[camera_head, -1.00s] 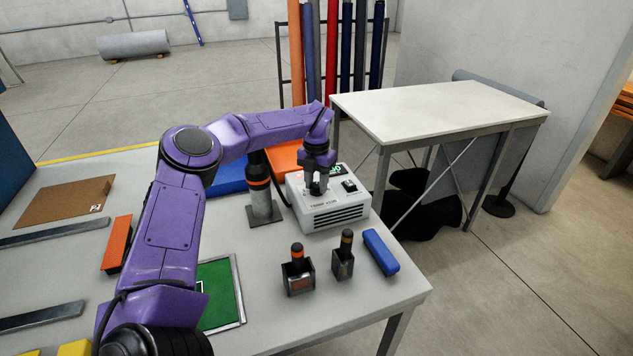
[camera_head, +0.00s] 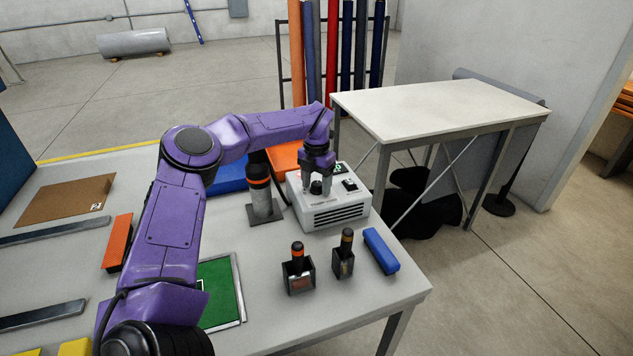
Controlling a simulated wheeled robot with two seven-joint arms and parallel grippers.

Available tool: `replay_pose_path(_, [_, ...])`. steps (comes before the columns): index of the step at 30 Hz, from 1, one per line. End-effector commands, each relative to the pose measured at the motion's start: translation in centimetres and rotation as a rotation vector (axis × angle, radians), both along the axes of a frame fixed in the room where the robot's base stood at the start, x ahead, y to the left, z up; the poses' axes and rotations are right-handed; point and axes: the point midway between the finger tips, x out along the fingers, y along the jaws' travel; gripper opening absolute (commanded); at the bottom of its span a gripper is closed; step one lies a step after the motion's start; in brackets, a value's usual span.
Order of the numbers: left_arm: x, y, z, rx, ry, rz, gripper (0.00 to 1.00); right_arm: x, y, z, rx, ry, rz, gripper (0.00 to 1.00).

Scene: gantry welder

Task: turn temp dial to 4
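The white control box (camera_head: 336,215) stands at the far right end of the grey workbench. Its black temp dial (camera_head: 316,187) sits on the top face, left of a black switch (camera_head: 349,185). A small green display (camera_head: 338,167) shows partly behind my gripper; its digits are too small to read. My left gripper (camera_head: 318,184) points down over the box with its fingers apart, one on each side of the dial. I cannot tell whether a finger touches the dial. The dial's pointer and scale are not readable. My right gripper is not in view.
A dark cylinder with an orange band (camera_head: 262,198) stands left of the box. In front are two small black holders (camera_head: 298,281) (camera_head: 344,262) with handled tools and a blue block (camera_head: 381,251). A white-topped table (camera_head: 436,108) stands behind right.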

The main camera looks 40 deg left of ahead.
Motion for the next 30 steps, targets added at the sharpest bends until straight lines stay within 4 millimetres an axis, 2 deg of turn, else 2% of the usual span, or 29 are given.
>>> replay_pose_path(8, [0.2, 0.1, 0.6, 0.002, -0.009, 0.000, 0.63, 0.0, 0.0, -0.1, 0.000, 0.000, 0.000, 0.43])
replay_pose_path(11, [0.3, 0.1, 2.0, 0.003, -0.012, 0.001, 0.63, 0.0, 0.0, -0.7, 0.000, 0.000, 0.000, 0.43])
replay_pose_path(18, [0.3, 0.1, 7.7, 0.003, -0.010, 0.002, 0.63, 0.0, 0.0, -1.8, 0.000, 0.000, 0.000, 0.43])
replay_pose_path(21, [0.2, 0.2, 9.5, 0.003, -0.006, 0.002, 0.63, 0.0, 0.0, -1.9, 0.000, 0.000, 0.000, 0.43])
replay_pose_path(24, [0.2, 0.2, 10.4, 0.001, -0.004, 0.001, 0.63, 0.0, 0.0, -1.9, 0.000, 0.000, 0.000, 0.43])
replay_pose_path(30, [0.2, 0.2, 10.7, 0.000, -0.004, 0.001, 0.63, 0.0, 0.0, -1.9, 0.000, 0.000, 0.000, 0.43])
